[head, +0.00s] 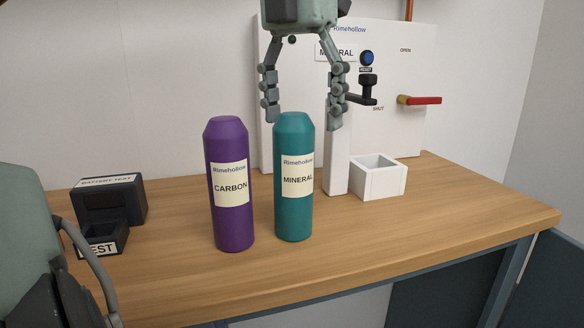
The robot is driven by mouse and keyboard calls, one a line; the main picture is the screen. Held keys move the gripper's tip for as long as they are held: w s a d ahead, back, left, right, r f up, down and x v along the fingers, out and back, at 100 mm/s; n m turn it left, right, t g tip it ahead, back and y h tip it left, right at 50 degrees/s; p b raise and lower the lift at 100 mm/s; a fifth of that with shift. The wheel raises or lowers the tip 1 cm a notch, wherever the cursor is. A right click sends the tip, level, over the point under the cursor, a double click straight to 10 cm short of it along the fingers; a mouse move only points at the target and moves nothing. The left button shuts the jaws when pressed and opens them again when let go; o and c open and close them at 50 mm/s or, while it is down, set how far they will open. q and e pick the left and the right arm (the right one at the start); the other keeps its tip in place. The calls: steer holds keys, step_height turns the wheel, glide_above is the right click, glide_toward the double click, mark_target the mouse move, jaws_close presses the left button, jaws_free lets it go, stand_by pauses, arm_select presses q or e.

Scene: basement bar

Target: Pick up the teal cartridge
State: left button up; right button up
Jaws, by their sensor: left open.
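The teal cartridge (294,215), labelled MINERAL, stands upright on the wooden counter, right of the purple cartridge. My left gripper (302,119) points down from the top of the picture with its fingers spread. In the picture its fingertips lie on either side of the teal cartridge's top, the left one close to its edge and the right one with a gap. I cannot tell its exact depth relative to the cartridge. Nothing is held. My right gripper is not in view.
The purple cartridge (229,222), labelled CARBON, stands close on the left. Behind are a white panel (395,140) with a red lever (420,100) and a white open box (378,187). A dark battery tester (125,200) sits at left. The counter's right end is clear.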

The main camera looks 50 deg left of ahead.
mark_target(294, 167)
arm_select(q)
steer(key=shift+s+f, duration=0.2)
steer(key=shift+f, duration=0.15)
steer(key=f, duration=0.5)
steer(key=s+f, duration=0.1)
steer(key=f, duration=0.1)
steer(key=shift+a+f, duration=0.15)
steer(key=shift+f, duration=0.1)
steer(key=shift+w, duration=0.1)
steer(key=c, duration=1.5)
